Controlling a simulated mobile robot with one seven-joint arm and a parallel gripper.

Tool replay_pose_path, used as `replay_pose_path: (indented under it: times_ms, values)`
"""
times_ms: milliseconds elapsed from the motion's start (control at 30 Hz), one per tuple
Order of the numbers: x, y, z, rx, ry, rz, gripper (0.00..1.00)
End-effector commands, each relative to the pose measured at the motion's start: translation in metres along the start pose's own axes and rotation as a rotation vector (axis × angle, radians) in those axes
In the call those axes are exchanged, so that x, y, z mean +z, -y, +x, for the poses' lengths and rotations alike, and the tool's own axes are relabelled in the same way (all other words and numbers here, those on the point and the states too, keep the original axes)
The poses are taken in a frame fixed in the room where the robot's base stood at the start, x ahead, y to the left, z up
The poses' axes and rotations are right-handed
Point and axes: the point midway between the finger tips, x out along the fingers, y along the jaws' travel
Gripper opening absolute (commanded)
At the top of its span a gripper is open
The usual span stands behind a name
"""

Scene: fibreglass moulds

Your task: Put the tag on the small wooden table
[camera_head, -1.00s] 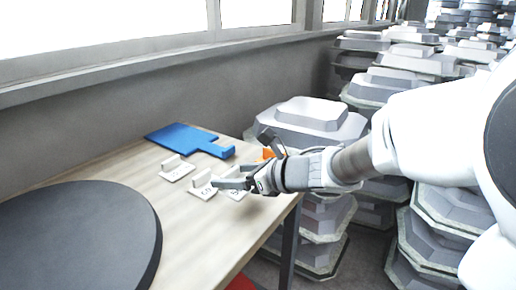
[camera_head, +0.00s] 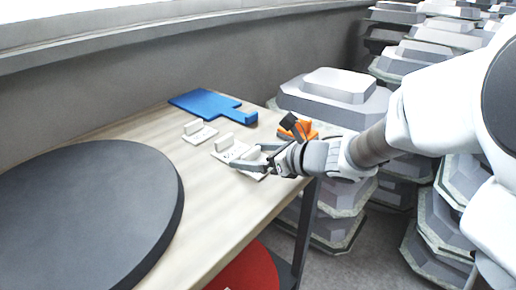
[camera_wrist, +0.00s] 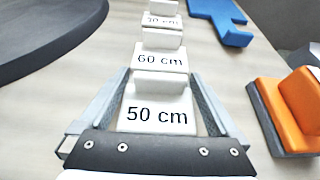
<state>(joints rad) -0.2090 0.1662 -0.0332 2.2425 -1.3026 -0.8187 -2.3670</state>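Several white tags, each a flat plate with an upright tab, stand in a row on a table with a pale wooden top (camera_head: 215,215). In the wrist view the nearest tag reads "50 cm" (camera_wrist: 158,113), then "60 cm" (camera_wrist: 160,59), then a partly blurred one (camera_wrist: 162,20). In the head view my gripper (camera_head: 258,160) is low at the table's right edge, over the nearest tag. Its fingers (camera_wrist: 158,80) lie apart on both sides of the "50 cm" tag's tab. The tag rests on the table; contact with the fingers is unclear.
A large dark grey disc (camera_head: 85,215) covers the table's left part. A blue flat piece (camera_head: 215,105) lies behind the tags. An orange and black object (camera_wrist: 290,110) is right of my gripper. Stacked grey moulds (camera_head: 335,95) stand beyond the edge. A red round surface (camera_head: 248,270) is below.

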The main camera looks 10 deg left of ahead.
Motion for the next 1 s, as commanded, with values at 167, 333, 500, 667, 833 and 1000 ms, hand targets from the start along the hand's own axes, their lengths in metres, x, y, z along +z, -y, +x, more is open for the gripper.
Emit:
replay_pose_path:
  times_ms: [167,333,500,667,833,1000]
  values:
    - [0.0,0.0,0.0,0.0,0.0,0.0,1.0]
    - [0.004,0.0,-0.002,0.0,0.0,0.001,1.0]
    - [0.003,0.001,-0.031,-0.005,0.001,0.001,1.0]
    - [0.004,0.002,-0.068,-0.006,0.001,0.0,1.0]
    - [0.003,0.001,-0.099,-0.004,0.001,0.0,1.0]
    - [0.002,0.001,-0.117,-0.003,0.0,0.002,1.0]
